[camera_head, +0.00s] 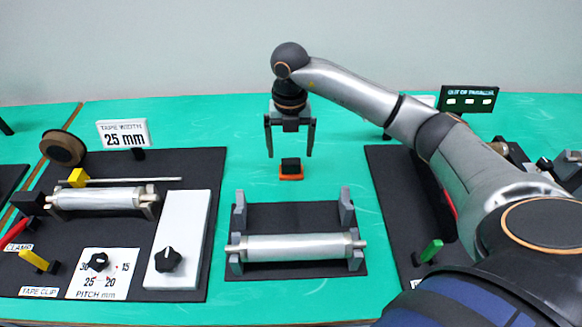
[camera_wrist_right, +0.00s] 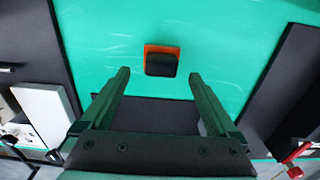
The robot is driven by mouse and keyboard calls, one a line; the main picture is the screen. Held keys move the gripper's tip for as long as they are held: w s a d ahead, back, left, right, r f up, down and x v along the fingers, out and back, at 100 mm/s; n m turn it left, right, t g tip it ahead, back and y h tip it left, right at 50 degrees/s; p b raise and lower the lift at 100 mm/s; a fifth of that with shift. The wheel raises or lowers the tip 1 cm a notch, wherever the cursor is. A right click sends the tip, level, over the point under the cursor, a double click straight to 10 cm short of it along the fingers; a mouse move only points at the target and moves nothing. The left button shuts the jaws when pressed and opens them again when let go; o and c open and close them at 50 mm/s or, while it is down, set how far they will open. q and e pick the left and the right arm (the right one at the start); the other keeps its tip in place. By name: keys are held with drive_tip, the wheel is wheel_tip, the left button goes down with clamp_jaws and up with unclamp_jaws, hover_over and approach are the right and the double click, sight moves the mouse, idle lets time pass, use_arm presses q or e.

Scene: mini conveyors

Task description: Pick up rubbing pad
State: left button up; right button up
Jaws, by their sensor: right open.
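The rubbing pad (camera_head: 291,167) is a small black block on an orange base, lying on the green table behind the middle roller stand. My right gripper (camera_head: 290,154) is open and empty, pointing down around and above the pad, with a finger to each side of it in the head view. In the right wrist view the pad (camera_wrist_right: 161,63) lies beyond the open fingertips (camera_wrist_right: 157,74), roughly centred between them. The gripper does not appear to touch it. My left gripper is not in view.
A roller (camera_head: 295,247) rests on a stand in front of the pad. Another dark board (camera_head: 400,190) lies right. The green table around the pad is clear.

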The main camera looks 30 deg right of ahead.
sight(291, 161)
wheel_tip(291, 161, down, 5)
drive_tip(key=shift+r, duration=0.1)
drive_tip(key=shift+d, duration=0.1)
drive_tip(key=c, duration=1.5)
